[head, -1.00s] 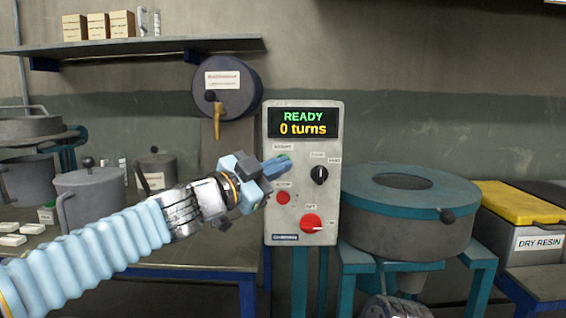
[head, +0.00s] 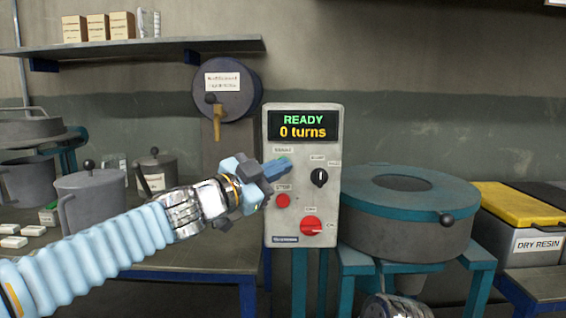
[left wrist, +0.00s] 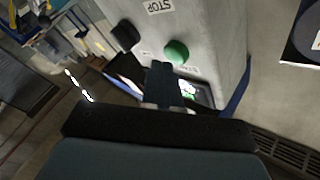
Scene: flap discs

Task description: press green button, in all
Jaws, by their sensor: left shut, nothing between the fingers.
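A grey control box (head: 272,222) stands mid-picture in the head view. Its display (head: 303,125) reads READY, 0 turns. The green button (head: 285,158) is at its upper left, mostly hidden behind my fingertips. The green button shows clearly in the left wrist view (left wrist: 176,52), a round cap just beyond the fingertips. My left gripper (head: 279,166) is shut and empty, its tips at the button. I cannot tell whether they touch it. The left gripper also shows in the left wrist view (left wrist: 162,76).
A black knob (head: 319,177), a red button (head: 283,201) and a red rotary switch (head: 311,226) sit on the same box. A round grey and teal machine (head: 408,224) stands right of it. A bench with lidded pots (head: 92,200) lies left.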

